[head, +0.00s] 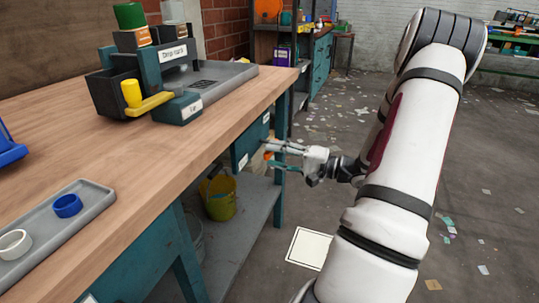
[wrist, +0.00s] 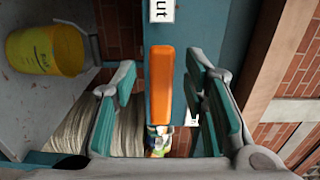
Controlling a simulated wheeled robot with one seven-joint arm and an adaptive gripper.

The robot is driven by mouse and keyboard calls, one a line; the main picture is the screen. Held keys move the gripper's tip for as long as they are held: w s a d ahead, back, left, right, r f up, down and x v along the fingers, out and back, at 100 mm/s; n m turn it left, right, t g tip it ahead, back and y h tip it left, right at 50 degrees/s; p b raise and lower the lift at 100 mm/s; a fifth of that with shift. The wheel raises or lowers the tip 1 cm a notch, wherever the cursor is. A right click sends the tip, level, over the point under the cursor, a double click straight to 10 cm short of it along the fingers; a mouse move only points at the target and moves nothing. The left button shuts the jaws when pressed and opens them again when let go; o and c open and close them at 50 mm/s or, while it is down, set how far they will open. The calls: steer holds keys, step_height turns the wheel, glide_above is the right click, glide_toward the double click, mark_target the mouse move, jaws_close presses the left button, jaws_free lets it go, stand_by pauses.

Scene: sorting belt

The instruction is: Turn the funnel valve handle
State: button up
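A yellow lever (head: 150,104) with an upright round knob sticks out beside a small labelled teal block (head: 177,108) on the bench, under the rack; it may be the valve handle, but I cannot tell. An orange bar handle (wrist: 162,86) is on a teal panel below the bench top, under a label (wrist: 162,10) partly cut off. My gripper (head: 268,155) is by that panel at the bench end. In the wrist view my gripper (wrist: 165,105) is open, its teal-padded fingers on either side of the orange bar, with gaps showing.
The rack (head: 172,53) has a dark bin (head: 115,95) and a grey tray (head: 225,85). A front tray (head: 85,205) holds a blue ring (head: 67,206) and a white ring (head: 14,244). A yellow bucket (head: 220,197) is on the lower shelf. The floor at right is open, with scattered scraps.

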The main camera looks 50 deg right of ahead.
steer(key=v, duration=0.9)
steer(key=shift+s, duration=0.25)
